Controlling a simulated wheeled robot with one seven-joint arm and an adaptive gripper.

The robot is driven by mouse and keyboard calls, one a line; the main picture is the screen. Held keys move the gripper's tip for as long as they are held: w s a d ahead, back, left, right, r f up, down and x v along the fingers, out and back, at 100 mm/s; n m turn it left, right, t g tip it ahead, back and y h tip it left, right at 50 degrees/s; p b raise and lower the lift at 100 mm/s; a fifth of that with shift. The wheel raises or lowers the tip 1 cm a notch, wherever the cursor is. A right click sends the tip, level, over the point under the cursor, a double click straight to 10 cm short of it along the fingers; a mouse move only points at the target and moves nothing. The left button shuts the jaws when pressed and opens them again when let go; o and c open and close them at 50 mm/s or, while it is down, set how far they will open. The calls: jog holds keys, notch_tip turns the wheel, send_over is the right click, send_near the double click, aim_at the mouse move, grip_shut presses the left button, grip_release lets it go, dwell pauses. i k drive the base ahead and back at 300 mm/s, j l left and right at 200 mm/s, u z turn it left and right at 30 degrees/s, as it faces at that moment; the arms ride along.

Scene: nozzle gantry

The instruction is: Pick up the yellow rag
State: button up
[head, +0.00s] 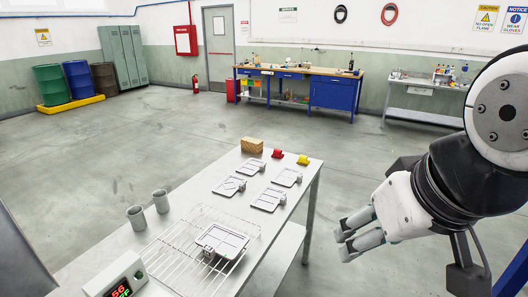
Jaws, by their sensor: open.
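A small crumpled yellow rag (303,160) lies at the far right corner of the grey metal table (190,197). A similar red rag (277,154) lies just left of it, with a small gap between them. My gripper (346,241) is at the right, beyond the table's right edge and nearer to me than the yellow rag. It is open and empty, with its grey fingers pointing left, apart from the rag.
A tan block (252,146) stands left of the rags. Several flat grey trays (269,199) lie in front of them. A wire rack (195,245), two grey cups (160,201) and a box with a lit display (115,280) are nearer. Floor right of the table is clear.

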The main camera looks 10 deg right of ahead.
aim_at(302, 160)
jog(key=z, duration=0.3)
jog(key=u, duration=1.75)
jog(key=z, duration=1.75)
jog(key=i+l, duration=0.25)
jog(key=i, duration=0.2)
jog(key=i+l, duration=0.2)
jog(key=i, duration=0.2)
jog(key=i+l+z, duration=0.1)
jog(key=i+l, duration=0.15)
jog(key=i, duration=0.2)
jog(key=i+l, duration=0.2)
jog(key=i, duration=0.25)
jog(key=i+l, duration=0.2)
jog(key=i, duration=0.25)
jog(key=i+l, duration=0.2)
jog(key=i, duration=0.25)
jog(key=z, duration=0.05)
